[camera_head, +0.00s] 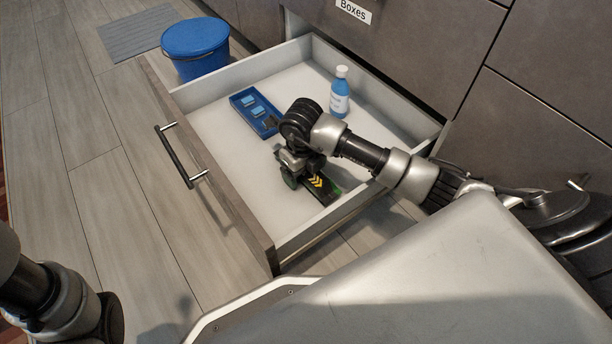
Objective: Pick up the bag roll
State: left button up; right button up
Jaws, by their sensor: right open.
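My right gripper (291,176) is inside the open drawer, pointing down near its front right corner. It is open. A dark, long item with yellow chevrons and green edges (318,184) lies on the drawer floor right under and beside the gripper. It may be the bag roll, but the gripper and wrist hide part of it. I cannot tell if the fingers touch it. Part of my left arm shows at the bottom left; its gripper is out of view.
The drawer (222,190) is pulled out and has a bar handle. In it are a blue tray (241,102) with small items and a blue bottle (340,92). A blue bucket (195,48) stands on the floor beyond.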

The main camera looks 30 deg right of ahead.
jog(key=c, duration=1.1)
jog(key=shift+r, duration=0.1)
jog(key=shift+c, duration=0.2)
